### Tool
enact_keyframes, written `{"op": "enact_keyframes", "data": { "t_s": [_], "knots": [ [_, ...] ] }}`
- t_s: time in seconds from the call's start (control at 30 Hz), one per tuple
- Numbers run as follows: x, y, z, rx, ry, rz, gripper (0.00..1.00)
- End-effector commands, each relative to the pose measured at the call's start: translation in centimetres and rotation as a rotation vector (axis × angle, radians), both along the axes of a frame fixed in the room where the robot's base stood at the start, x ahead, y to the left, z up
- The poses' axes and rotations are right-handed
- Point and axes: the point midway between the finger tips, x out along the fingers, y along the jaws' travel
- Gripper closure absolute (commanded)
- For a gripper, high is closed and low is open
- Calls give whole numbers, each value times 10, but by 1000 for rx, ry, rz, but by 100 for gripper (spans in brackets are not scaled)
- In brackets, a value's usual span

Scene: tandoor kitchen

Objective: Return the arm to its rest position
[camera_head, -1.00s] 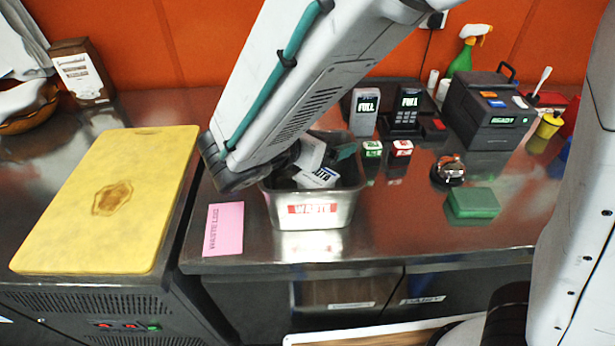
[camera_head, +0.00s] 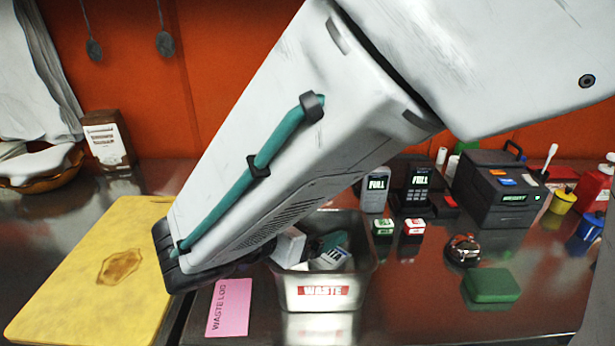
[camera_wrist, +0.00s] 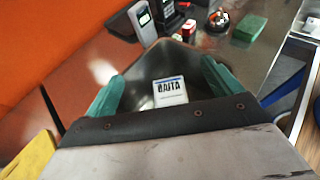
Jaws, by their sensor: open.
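My gripper (camera_wrist: 162,90) is open, with its two teal fingers spread wide in the wrist view. A white pack lettered RAITA (camera_wrist: 170,92) shows between and beyond the fingers, inside the metal waste bin (camera_wrist: 150,62); no finger is seen touching it. In the head view my arm crosses the middle from upper right to lower left. My gripper (camera_head: 318,243) shows only partly there, at the mouth of the bin labelled WASTE (camera_head: 315,303), largely hidden by the arm. Its exact height over the bin is hard to tell.
A yellow cutting board (camera_head: 75,285) lies at left, and a pink waste log (camera_head: 230,307) beside the bin.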

Motion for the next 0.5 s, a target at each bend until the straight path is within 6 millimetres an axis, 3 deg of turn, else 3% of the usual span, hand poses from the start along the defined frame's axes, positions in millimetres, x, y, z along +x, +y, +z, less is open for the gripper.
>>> {"op": "enact_keyframes", "data": {
  "t_s": [0.13,0.27,0.4,0.5],
  "knots": [
    [2,-32,8,83,-6,-113,9],
    [-6,-97,20,271,-34,-374,9],
    [-34,-167,29,527,-104,-727,9],
    [-60,-202,32,706,-177,-975,9]
  ]
}}
